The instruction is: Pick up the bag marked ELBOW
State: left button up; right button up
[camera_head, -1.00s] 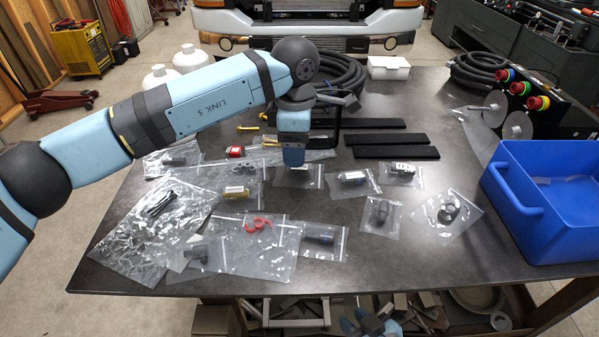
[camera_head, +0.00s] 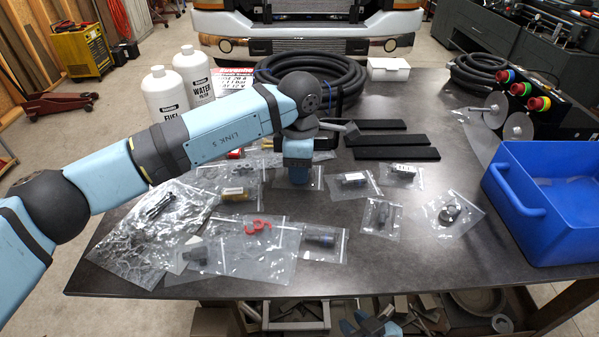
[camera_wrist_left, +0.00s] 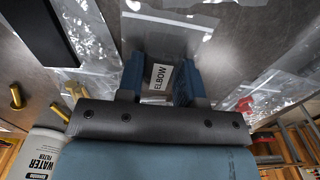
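The bag marked ELBOW is a clear plastic bag (camera_wrist_left: 165,30) with a dark part and a white label reading ELBOW (camera_wrist_left: 159,77) in the left wrist view. In the head view the bag (camera_head: 314,178) lies on the table, partly hidden behind my left gripper (camera_head: 298,182). My left gripper (camera_wrist_left: 159,82) points down at it, with its two blue fingers on either side of the labelled dark part. The fingers look open; whether they touch the part is unclear. My right gripper (camera_head: 370,322) is low at the bottom edge, below the table front, its finger state unclear.
Other clear bags lie close around, including one with a red clip (camera_head: 257,227) and one with a yellowish part (camera_head: 236,194). Black strips (camera_head: 396,154), a coiled hose (camera_head: 345,80) and white bottles (camera_head: 167,97) stand behind. A blue bin (camera_head: 550,205) is at the right.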

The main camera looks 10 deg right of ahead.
pick_arm(q)
jog(key=shift+c, duration=0.6)
jog(key=shift+r, duration=0.1)
